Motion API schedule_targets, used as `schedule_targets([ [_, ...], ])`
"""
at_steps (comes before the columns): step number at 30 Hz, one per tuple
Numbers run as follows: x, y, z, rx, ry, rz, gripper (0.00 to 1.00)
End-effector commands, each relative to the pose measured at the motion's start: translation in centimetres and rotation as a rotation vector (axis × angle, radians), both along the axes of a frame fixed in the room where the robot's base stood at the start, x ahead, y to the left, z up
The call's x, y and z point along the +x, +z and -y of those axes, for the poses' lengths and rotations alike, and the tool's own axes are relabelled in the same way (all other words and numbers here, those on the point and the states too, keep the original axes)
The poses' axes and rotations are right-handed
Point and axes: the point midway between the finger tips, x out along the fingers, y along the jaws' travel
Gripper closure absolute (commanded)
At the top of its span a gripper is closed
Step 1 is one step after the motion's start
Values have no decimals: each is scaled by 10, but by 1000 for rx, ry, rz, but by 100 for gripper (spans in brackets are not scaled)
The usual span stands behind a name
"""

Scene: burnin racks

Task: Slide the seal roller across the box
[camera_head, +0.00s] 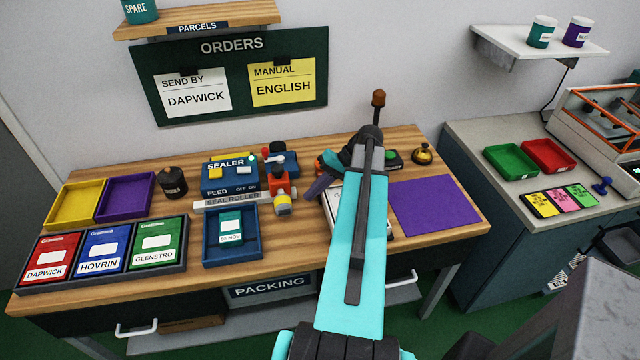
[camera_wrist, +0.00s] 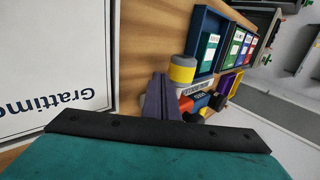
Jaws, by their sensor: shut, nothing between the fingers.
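The blue sealer (camera_head: 228,178) stands on the wooden bench, with FEED and OFF ON marks on its front. A grey rail marked SEAL ROLLER (camera_head: 222,202) runs along its front. At the rail's right end is a red-orange carriage (camera_head: 281,181) with a yellow and grey roller knob (camera_head: 283,206), also seen in the wrist view (camera_wrist: 182,70). A teal box (camera_head: 231,228) lies in a blue tray (camera_head: 209,255) in front of the rail. My gripper (camera_head: 312,192) is to the right of the knob, its purple fingers (camera_wrist: 160,82) shut and empty. I cannot tell whether they touch the knob.
A white Grattimo panel (camera_wrist: 50,60) lies beside my gripper, partly under my arm. Red, blue and green boxes stand in a rack (camera_head: 186,258) at left. A purple mat (camera_head: 435,207) and a bell (camera_head: 422,153) are at right. A dark jar (camera_head: 172,182) stands left of the sealer.

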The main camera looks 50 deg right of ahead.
Motion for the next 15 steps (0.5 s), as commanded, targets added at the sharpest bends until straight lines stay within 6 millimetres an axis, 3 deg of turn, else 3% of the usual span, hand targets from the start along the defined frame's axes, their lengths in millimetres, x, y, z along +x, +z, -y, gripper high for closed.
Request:
schedule_targets([
  [6, 17, -1, -21, 0, 3, 0, 100],
  [15, 25, -6, -30, 0, -1, 1, 100],
])
